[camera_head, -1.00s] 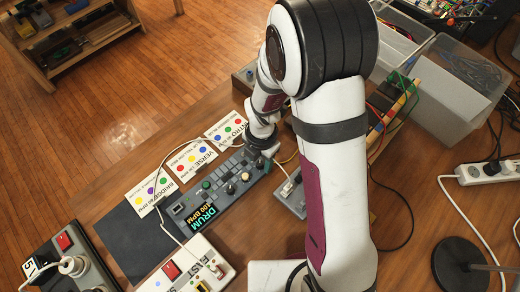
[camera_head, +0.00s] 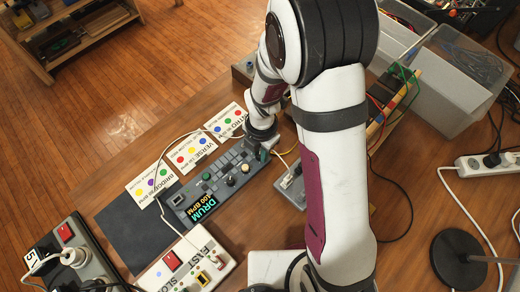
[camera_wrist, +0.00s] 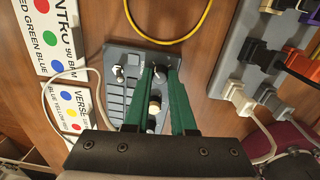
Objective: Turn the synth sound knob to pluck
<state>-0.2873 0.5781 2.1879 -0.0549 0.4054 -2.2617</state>
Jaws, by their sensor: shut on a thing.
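The grey synth (camera_head: 222,194) lies on the table in the head view, with rows of buttons, several knobs and a lit display (camera_head: 203,206) reading DRUM and a BPM number. My gripper (camera_head: 264,153) is down at the synth's far right end. In the wrist view its two green fingers (camera_wrist: 158,70) are shut on a small knob near the panel's upper right; the fingers mostly hide it, and its pointer cannot be read. A metal knob (camera_wrist: 118,73) stands free to its left. A pale round knob (camera_wrist: 154,106) shows between the fingers, nearer the palm.
Cards with coloured dots, among them the verse card (camera_head: 189,149), lie along the synth's left side. A grey panel with plugs (camera_wrist: 250,75) is to the right in the wrist view. Cables cross nearby.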

